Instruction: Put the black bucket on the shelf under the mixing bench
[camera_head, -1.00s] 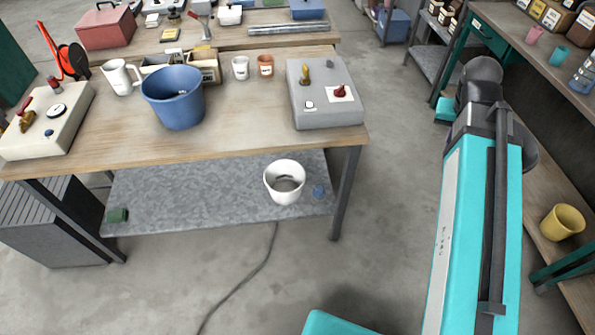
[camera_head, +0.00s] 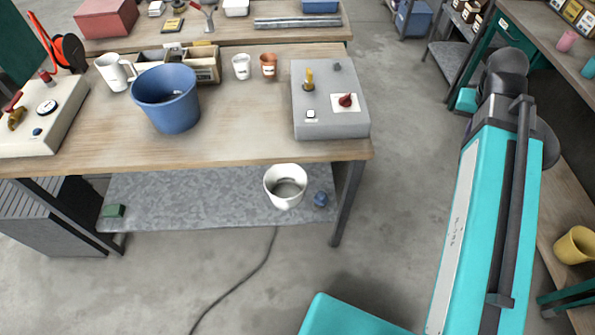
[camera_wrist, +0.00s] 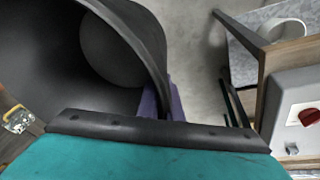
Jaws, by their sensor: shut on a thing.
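The black bucket (camera_wrist: 125,35) fills the upper left of the wrist view, with its open mouth and inner wall showing. My gripper (camera_wrist: 166,103) is shut on its rim; a purple finger part shows there. The head view shows neither the bucket nor my gripper, only my teal arm at the right. The bench (camera_head: 235,140) has a grey metal shelf (camera_head: 180,200) beneath it. The held bucket is apart from this shelf, which shows at the upper right of the wrist view.
On the shelf are a white bucket (camera_head: 285,187), a blue item (camera_head: 320,199) and a green block (camera_head: 114,211). A blue bucket (camera_head: 167,98) and grey control box (camera_head: 330,100) stand on the bench. A cable (camera_head: 240,278) lies on the floor. The shelf's middle is clear.

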